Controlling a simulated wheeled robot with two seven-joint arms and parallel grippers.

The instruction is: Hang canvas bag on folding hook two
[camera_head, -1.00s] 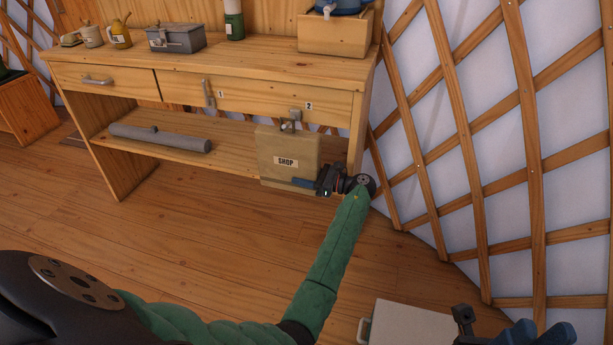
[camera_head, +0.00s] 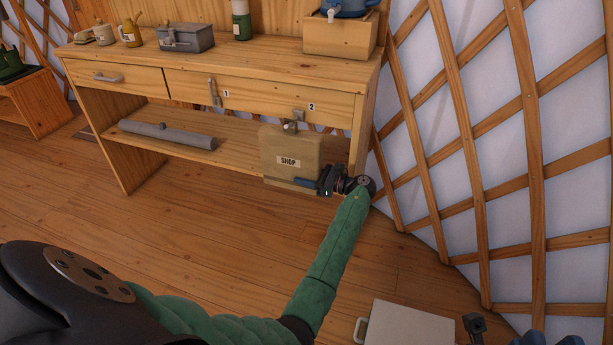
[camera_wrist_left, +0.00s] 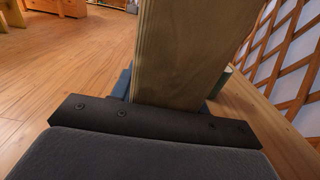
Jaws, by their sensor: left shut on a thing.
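The tan canvas bag (camera_head: 290,148), labelled SHOP, is upright in front of the desk, below the tag marked 2. Folding hook two (camera_head: 298,115) is a small metal piece on the drawer front, just above the bag's top edge. A small grey part at the bag's top meets or overlaps the hook; I cannot tell whether it is looped over it. My left gripper (camera_head: 309,185) is shut on the bag's lower right part. In the left wrist view the tan bag (camera_wrist_left: 190,50) fills the space between the fingers. Blue parts, apparently my right gripper (camera_head: 548,338), show at the bottom edge.
Hook one (camera_head: 213,92) is on the drawer front to the left. A grey roll (camera_head: 168,134) lies on the lower shelf. The lattice wall (camera_head: 465,120) stands close on the right. A pale case (camera_head: 408,325) is on the floor.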

